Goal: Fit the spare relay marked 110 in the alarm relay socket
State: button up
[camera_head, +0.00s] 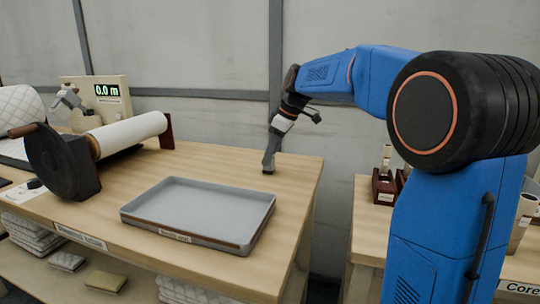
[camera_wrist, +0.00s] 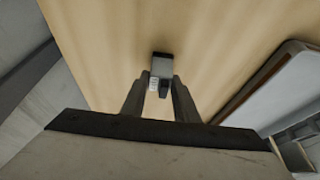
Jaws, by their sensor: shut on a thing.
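My gripper (camera_head: 268,165) points down, just above or at the table near its back right corner. In the wrist view my gripper (camera_wrist: 159,92) is shut on a small grey and dark block, which looks like the relay (camera_wrist: 160,66). The block has a small white label patch, too small to read, so I cannot confirm the number 110. In the head view the block is too small to tell from the fingers. Whether it touches the tabletop is unclear. I cannot make out the alarm relay socket in either view.
A grey tray (camera_head: 150,214) lies on the wooden table (camera_head: 110,228), left of my gripper. Farther left are a white roll on a holder (camera_head: 128,133) and a box with a green display reading 0.0 m (camera_head: 107,90). A second bench (camera_head: 372,225) stands right, across a gap.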

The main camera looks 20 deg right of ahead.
jog(key=shift+f, duration=0.1)
jog(key=o, duration=1.1)
jog(key=shift+c, duration=0.2)
